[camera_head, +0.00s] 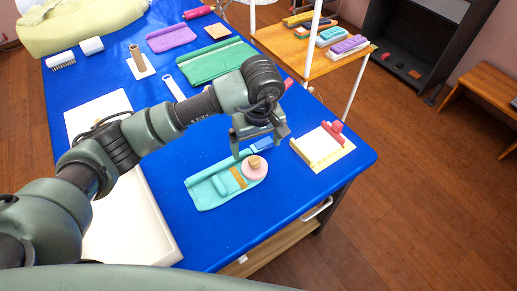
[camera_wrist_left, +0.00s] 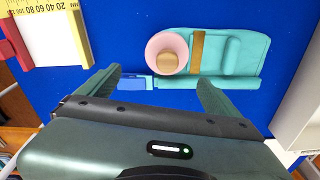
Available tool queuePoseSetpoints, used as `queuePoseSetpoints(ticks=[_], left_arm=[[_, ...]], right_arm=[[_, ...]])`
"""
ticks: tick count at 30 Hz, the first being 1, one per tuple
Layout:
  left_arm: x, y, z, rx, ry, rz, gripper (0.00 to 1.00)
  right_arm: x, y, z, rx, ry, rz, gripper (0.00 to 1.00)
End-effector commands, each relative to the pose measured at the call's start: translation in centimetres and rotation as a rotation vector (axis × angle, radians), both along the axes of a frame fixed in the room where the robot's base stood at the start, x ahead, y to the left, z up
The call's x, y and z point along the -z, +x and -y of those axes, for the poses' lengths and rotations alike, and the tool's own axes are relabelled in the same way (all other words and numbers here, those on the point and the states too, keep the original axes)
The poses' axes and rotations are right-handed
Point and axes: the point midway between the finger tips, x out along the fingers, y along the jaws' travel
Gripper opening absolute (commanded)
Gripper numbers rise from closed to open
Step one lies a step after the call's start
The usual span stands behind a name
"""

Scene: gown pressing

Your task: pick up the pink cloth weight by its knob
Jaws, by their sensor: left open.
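The pink cloth weight (camera_head: 247,172) is a round pink disc lying on the right end of a folded teal cloth (camera_head: 208,192) on the blue table. Its tan wooden knob (camera_head: 254,162) stands up from it. In the left wrist view the pink weight (camera_wrist_left: 154,44) and its knob (camera_wrist_left: 165,62) show ahead of the fingers, beside a tan band on the cloth. My left gripper (camera_head: 263,148) is open and empty, above and just behind the weight; its fingers also show in the left wrist view (camera_wrist_left: 160,85). My right gripper is not in view.
A blue-ended tool (camera_head: 263,144) lies along the cloth's edge, under the gripper. A white board with a yellow ruler edge (camera_head: 322,150) and a red piece (camera_head: 333,132) lies to the right. A white tray (camera_head: 135,215) is at left. Green cloth (camera_head: 215,62) lies further back.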

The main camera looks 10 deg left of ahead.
Motion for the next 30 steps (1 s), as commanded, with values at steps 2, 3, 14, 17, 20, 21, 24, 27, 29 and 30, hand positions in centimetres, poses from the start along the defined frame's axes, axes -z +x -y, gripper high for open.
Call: queuePoseSetpoints(ticks=[2,3,14,17,20,21,24,27,29,30], left_arm=[[0.9,-0.1,0.0,-0.001,-0.001,-0.004,0.94],[1.3,-0.1,-0.1,0.0,-0.001,-0.004,0.94],[5.8,-0.6,-0.4,-0.001,-0.001,-0.005,0.94],[6.9,-0.5,-0.5,-0.001,-0.001,-0.003,0.94],[7.3,-0.4,-0.5,0.0,0.0,-0.001,0.94],[7.3,-0.4,-0.5,0.001,0.0,-0.001,0.94],[7.3,-0.4,-0.5,0.001,0.0,0.0,0.94],[7.3,-0.4,-0.5,0.0,0.0,0.0,0.8],[7.3,-0.4,-0.5,0.0,0.0,0.0,0.63],[7.3,-0.3,-0.5,0.0,0.0,0.0,0.52]], right_arm=[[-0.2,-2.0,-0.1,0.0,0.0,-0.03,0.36],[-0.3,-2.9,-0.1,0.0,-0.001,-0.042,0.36],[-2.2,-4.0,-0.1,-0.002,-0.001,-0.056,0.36],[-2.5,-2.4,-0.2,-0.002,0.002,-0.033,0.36],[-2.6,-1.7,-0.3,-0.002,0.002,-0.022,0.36],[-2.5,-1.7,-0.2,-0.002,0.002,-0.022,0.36],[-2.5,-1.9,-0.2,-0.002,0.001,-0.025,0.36],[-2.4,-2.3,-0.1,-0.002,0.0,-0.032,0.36],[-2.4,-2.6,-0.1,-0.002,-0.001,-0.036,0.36],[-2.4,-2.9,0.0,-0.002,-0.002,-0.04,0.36]])
